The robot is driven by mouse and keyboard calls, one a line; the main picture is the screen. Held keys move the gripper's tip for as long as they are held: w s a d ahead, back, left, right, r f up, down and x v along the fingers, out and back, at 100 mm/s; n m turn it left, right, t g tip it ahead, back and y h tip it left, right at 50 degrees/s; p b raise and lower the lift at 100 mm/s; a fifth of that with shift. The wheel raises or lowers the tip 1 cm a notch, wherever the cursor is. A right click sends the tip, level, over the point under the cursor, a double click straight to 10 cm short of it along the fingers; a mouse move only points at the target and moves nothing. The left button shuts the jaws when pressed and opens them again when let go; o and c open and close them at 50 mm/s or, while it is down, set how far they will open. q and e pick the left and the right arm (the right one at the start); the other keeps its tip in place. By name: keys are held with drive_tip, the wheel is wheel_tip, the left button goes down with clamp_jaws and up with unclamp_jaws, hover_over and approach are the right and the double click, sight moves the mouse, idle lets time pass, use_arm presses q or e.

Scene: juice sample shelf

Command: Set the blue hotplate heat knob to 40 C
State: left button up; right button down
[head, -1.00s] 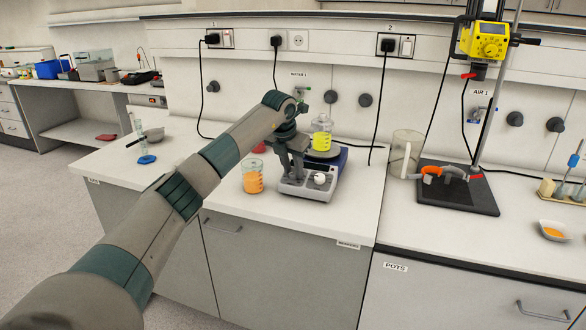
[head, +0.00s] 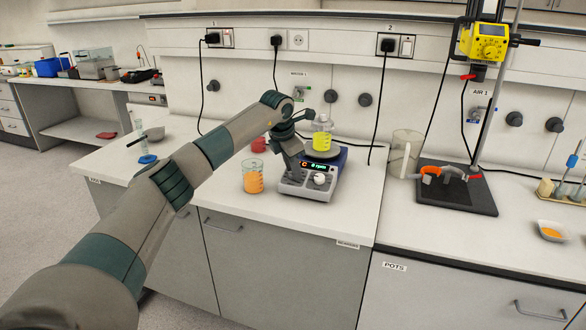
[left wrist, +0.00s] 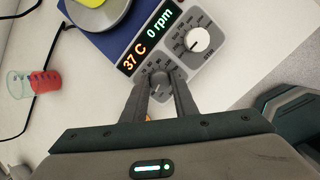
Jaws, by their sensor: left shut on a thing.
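The blue hotplate (head: 342,160) stands on the bench with its grey control panel facing the front. Its lit display (left wrist: 147,38) reads 37 C and 0 rpm in the left wrist view. The heat knob (left wrist: 159,84) is grey and sits below the temperature reading. My left gripper (head: 295,179) comes down over the panel's left side. In the left wrist view its two fingers (left wrist: 161,88) are shut on the heat knob, one on each side. The white rpm knob (left wrist: 197,39) is beside it, untouched. My right gripper is in neither view.
A bottle of yellow liquid (head: 322,138) stands on the hotplate's plate. A beaker of orange liquid (head: 253,179) stands close on the left, and a red beaker (left wrist: 42,84) lies behind. A clear jug (head: 404,155) stands to the right. The front bench strip is clear.

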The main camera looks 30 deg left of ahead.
use_arm(q)
drive_tip(key=o, duration=1.1)
drive_tip(key=shift+c, duration=0.2)
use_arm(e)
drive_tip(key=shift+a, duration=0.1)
use_arm(q)
drive_tip(key=shift+s+r, duration=0.15)
drive_tip(key=shift+r, duration=0.25)
drive_tip(key=b+v, duration=0.3)
drive_tip(key=v, duration=1.3)
drive_tip(key=shift+r, duration=0.3)
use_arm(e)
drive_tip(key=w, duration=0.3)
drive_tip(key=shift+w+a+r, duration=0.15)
